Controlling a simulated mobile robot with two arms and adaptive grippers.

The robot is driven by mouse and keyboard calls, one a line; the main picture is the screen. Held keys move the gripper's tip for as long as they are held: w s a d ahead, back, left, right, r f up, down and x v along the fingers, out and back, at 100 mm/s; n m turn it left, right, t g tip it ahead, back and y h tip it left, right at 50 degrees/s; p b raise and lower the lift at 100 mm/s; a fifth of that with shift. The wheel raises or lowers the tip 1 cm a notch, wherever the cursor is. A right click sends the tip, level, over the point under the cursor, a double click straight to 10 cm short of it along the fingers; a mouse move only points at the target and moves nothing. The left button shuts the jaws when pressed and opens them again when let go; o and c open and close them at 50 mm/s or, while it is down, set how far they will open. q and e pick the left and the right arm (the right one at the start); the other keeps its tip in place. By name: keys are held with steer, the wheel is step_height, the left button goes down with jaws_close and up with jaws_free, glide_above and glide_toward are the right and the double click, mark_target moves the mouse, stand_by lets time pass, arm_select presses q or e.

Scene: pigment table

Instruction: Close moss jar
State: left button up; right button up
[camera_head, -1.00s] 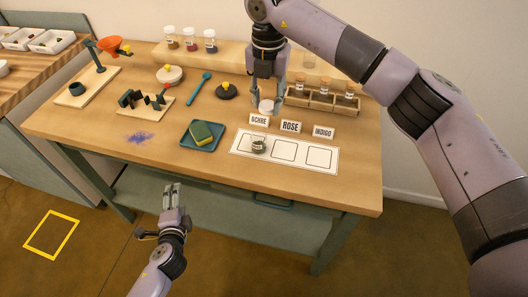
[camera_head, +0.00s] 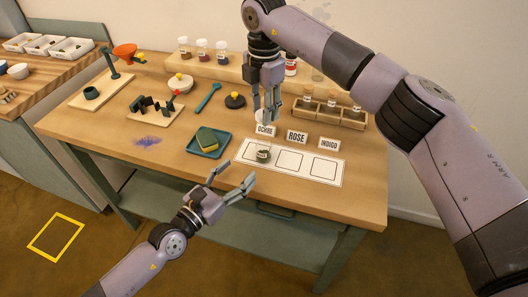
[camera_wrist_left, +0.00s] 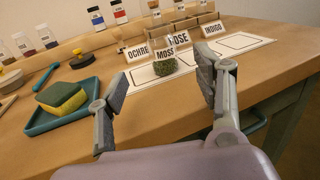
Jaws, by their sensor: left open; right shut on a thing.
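The moss jar (camera_head: 263,156) is a small clear glass with dark green contents. It stands upright in the left square of the white card (camera_head: 333,183). It also shows in the left wrist view (camera_wrist_left: 164,68) with its MOSS label; I see no lid on it. My left gripper (camera_head: 234,176) is open and empty in front of the table edge, below and left of the jar. In the left wrist view its spread fingers (camera_wrist_left: 162,82) frame the jar, apart from it. My right gripper (camera_head: 268,115) points down behind the OCHRE sign, shut on a small pale lid-like piece (camera_head: 261,115), mostly hidden.
OCHRE (camera_head: 265,131), ROSE (camera_head: 297,137) and INDIGO (camera_head: 329,143) signs stand behind the card. A blue tray (camera_head: 224,151) with a sponge (camera_head: 207,139) lies left of the jar. A wooden rack (camera_head: 332,114) with jars stands behind at right.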

mark_target(259, 152)
arm_select(q)
steer(key=shift+w+d+f, duration=0.1)
stand_by(0.3)
steer(key=x, duration=1.1)
steer(key=shift+w+d, duration=0.25)
steer(key=shift+w, duration=0.05)
steer(key=shift+c, duration=0.6)
jaws_close()
